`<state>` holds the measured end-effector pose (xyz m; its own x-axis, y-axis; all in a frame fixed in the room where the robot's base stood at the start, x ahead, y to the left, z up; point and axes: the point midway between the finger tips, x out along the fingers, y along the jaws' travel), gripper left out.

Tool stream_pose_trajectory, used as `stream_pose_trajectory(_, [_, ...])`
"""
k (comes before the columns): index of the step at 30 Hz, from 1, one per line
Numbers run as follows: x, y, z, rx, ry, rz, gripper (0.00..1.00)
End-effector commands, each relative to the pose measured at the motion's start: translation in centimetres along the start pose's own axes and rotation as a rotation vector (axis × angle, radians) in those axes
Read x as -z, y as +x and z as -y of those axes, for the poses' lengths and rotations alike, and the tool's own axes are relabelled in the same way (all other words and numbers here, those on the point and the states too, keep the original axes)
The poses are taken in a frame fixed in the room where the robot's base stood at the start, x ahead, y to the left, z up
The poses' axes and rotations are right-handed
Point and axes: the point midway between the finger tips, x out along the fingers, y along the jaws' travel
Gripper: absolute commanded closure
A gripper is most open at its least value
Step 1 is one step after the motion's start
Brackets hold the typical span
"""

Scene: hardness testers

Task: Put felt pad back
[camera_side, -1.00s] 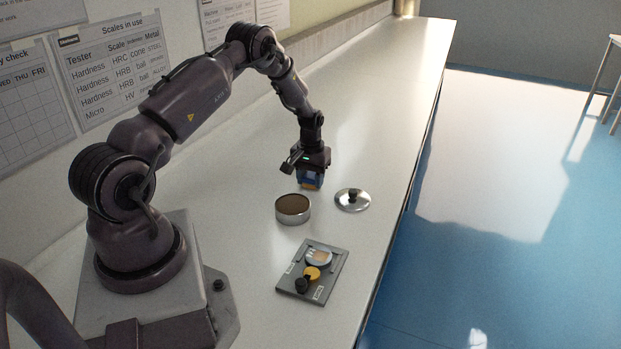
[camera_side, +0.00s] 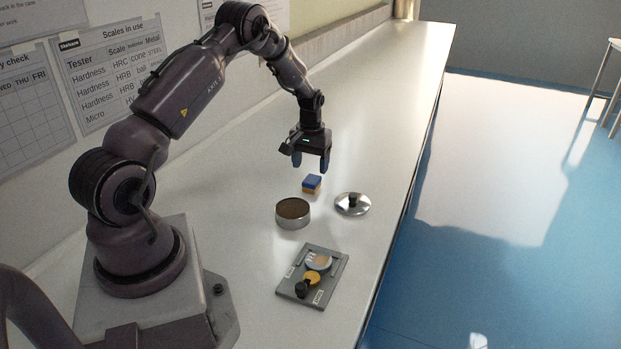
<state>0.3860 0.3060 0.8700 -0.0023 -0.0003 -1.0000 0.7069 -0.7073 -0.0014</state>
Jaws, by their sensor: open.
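A small block, blue on top and orange-tan below (camera_side: 311,184), which may be the felt pad, sits on the bench behind the round tin. My gripper (camera_side: 311,164) is open and empty above the block, with its fingers pointing down and clear of it. The round metal tin (camera_side: 293,221) stands open with a brown inside. Its likely lid, a shiny disc with a dark knob (camera_side: 352,204), lies on the bench to the right of the tin.
A grey plate (camera_side: 330,267) in front of the tin carries a silver disc, a yellow disc (camera_side: 311,278) and a black knob (camera_side: 301,289). The bench's right edge (camera_side: 394,235) runs close by. The bench (camera_side: 370,120) is clear farther back.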

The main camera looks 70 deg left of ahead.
Motion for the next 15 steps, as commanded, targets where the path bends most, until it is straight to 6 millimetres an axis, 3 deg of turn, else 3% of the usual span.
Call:
stream_pose_trajectory(4, [0.0, -3.2, -0.1, -0.001, 0.001, -0.003, 0.33])
stream_pose_trajectory(11, [0.0, -5.8, -0.1, -0.001, 0.002, -0.001, 0.33])
stream_pose_trajectory(15, [-0.8, -8.6, -1.6, -0.008, 0.036, -0.026, 0.33])
